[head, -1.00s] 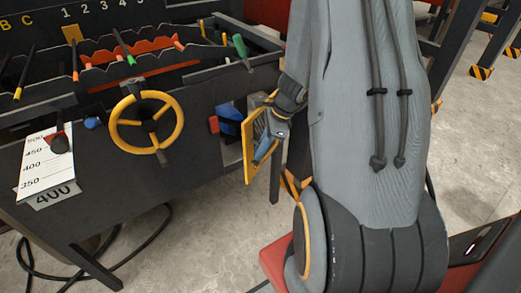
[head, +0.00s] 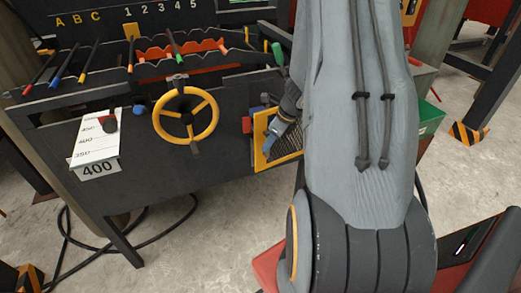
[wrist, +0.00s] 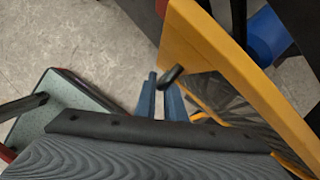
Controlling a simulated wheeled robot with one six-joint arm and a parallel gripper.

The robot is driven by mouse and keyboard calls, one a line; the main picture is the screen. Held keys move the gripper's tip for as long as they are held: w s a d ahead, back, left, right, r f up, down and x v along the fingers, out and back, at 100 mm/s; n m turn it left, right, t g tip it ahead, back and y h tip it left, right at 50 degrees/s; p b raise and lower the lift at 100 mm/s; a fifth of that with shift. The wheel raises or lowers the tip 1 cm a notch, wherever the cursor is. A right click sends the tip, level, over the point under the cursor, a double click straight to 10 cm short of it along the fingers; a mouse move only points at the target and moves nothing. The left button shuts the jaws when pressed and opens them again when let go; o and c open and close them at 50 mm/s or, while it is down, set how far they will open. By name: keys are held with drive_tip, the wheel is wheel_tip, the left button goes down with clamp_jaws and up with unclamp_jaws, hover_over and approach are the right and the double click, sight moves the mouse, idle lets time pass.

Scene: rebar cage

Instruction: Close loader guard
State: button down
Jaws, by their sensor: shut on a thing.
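The loader guard (head: 281,162) is a yellow-framed panel with dark mesh on the front of the dark machine, right of the yellow handwheel. It faces more toward the head camera and sits close to the machine front; I cannot tell whether it is fully flush. In the wrist view its yellow frame (wrist: 232,72) runs diagonally at the right. My gripper (head: 270,143) has blue fingers at the guard's left part. In the wrist view my gripper (wrist: 162,92) is shut on the guard's dark handle (wrist: 172,75). My arm hides the right side of the guard.
The yellow handwheel (head: 187,120) and a lever with a white scale plate (head: 96,145) are left of the guard. Coloured rods lie on the rack above. A green box (head: 430,118) stands behind my arm.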

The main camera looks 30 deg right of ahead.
sight(263, 141)
drive_tip(key=shift+w+d+m+h, duration=0.1)
drive_tip(key=shift+w+m+h, duration=0.2)
drive_tip(key=shift+w+m, duration=0.85)
drive_tip(key=shift+w+r+n, duration=0.1)
drive_tip(key=shift+w+n, duration=0.25)
drive_tip(key=c, duration=2.1)
unclamp_jaws()
drive_tip(key=p+v, duration=0.1)
drive_tip(key=v, duration=0.6)
drive_tip(key=shift+s+r+p, duration=0.25)
drive_tip(key=shift+r+p, duration=0.05)
drive_tip(key=shift+p, duration=0.1)
